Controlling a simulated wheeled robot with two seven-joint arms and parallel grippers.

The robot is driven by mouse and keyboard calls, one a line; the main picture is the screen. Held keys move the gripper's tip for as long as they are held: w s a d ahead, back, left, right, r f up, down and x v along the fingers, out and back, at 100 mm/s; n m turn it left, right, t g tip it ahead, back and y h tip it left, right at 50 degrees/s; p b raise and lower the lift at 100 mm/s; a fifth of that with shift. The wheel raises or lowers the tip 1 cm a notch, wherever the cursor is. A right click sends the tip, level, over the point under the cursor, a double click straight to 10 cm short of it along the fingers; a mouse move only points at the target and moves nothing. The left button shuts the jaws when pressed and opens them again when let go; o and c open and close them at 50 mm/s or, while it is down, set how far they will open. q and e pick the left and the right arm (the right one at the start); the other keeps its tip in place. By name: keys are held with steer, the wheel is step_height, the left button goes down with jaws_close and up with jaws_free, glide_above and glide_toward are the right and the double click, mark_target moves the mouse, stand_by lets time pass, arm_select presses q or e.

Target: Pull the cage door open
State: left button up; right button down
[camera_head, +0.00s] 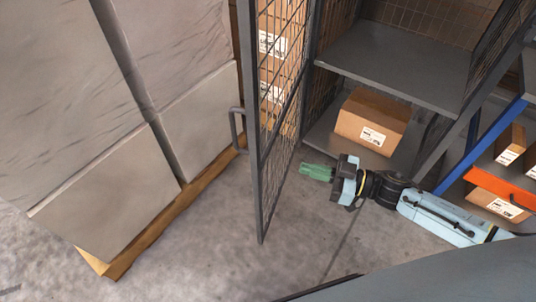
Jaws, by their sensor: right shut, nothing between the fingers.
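The cage door (281,128) is a dark metal frame with wire mesh. It stands swung out from the cage, with its bottom corner over the concrete floor. Its grey handle (235,127) is on the left side of the door's free edge. My right gripper (305,171) has green fingers, which are shut and empty. It is at the right of the door, on the mesh side facing the cage opening, near the lower part of the mesh. I cannot tell whether the fingertips touch it. My left gripper is not in view.
Grey wrapped blocks on a wooden pallet (150,232) stand left, close to the handle. The cage has grey shelves (408,62) and a cardboard box (372,121). A blue and orange rack (497,185) with boxes is at right. Floor (205,262) is clear below the door.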

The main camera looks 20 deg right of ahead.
mark_target(257, 154)
steer(key=b+x, duration=0.1)
steer(key=x, duration=0.8)
steer(key=shift+w+a+b, duration=0.25)
steer(key=shift+b, duration=0.15)
steer(key=shift+w+a, duration=0.35)
steer(key=shift+a, duration=0.1)
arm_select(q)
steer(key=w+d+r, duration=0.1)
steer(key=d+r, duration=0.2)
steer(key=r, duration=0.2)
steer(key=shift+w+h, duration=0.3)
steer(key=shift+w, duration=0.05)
